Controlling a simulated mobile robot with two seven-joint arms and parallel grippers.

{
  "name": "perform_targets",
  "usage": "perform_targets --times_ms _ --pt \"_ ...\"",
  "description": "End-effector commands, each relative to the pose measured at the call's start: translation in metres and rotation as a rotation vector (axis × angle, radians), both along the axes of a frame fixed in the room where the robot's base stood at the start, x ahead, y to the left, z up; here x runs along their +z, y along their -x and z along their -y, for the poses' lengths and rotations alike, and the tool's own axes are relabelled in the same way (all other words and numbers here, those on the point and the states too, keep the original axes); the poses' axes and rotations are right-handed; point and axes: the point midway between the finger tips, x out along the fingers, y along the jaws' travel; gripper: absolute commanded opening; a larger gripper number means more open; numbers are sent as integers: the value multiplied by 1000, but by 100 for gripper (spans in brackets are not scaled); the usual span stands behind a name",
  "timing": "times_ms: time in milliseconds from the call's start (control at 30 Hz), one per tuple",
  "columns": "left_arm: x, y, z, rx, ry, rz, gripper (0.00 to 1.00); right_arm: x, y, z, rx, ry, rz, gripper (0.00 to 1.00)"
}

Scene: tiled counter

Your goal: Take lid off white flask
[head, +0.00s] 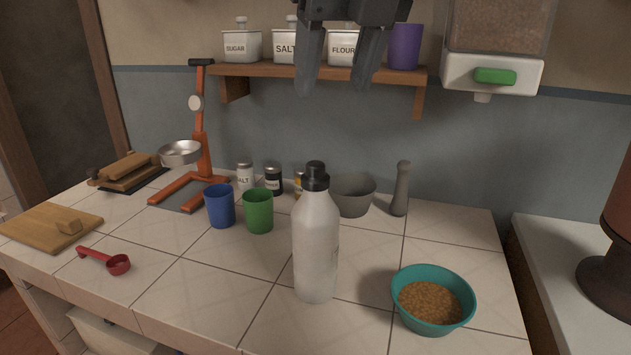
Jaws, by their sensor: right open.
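A white flask (316,246) stands upright on the tiled counter, near the middle front. Its black lid (315,177) sits on its neck. My right gripper (332,86) hangs down from the top edge, in front of the shelf and above the flask in the picture. Its two dark fingers are apart, with nothing between them. It is clear of the lid. My left gripper is not in view.
A teal bowl of brown grains (428,327) stands right of the flask. A green cup (258,211) and a blue cup (220,206) stand to its left. Behind are a grey mortar (353,197), a pestle (400,190) and small shakers. A wooden shelf (290,72) holds labelled jars.

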Motion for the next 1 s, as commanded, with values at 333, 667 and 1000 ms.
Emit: perform_targets --times_ms 333,667,1000 --pt "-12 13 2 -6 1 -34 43 -57 -21 -10 3 1 -6 57" --pt "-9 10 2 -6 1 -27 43 -86 -33 -14 3 1 -7 57" --pt "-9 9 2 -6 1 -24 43 -114 -45 -18 2 -2 -4 57"
